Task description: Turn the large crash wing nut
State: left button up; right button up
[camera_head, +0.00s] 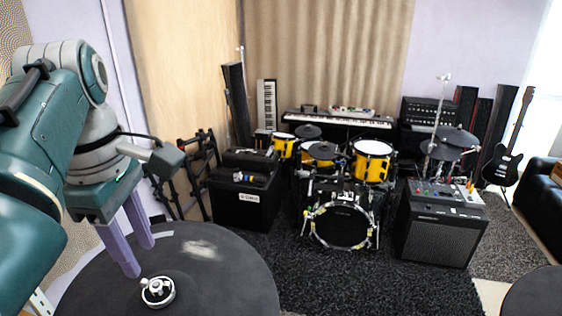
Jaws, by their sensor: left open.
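The large crash cymbal (225,270) is a dark round mesh pad at the bottom left. Its wing nut (157,291) is a small silver and white piece on a dark hub near the pad's front. My left gripper (137,258) comes in from the left with two purple fingers pointing down. The fingers are apart with nothing between them. The fingertips appear just behind and left of the wing nut in the picture. I cannot tell their exact height above the pad. My right gripper is not in view.
A second dark pad (538,294) shows at the bottom right. Beyond stand a yellow drum kit (373,161), a keyboard (338,118), a left amplifier (243,200), a right amplifier (438,232) and a black guitar (505,160). Dark carpet (385,288) lies between the two pads.

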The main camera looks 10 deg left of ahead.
aim_at(153, 282)
pick_arm(q)
jog(key=f, duration=0.6)
jog(key=shift+w+f, duration=0.3)
grip_shut()
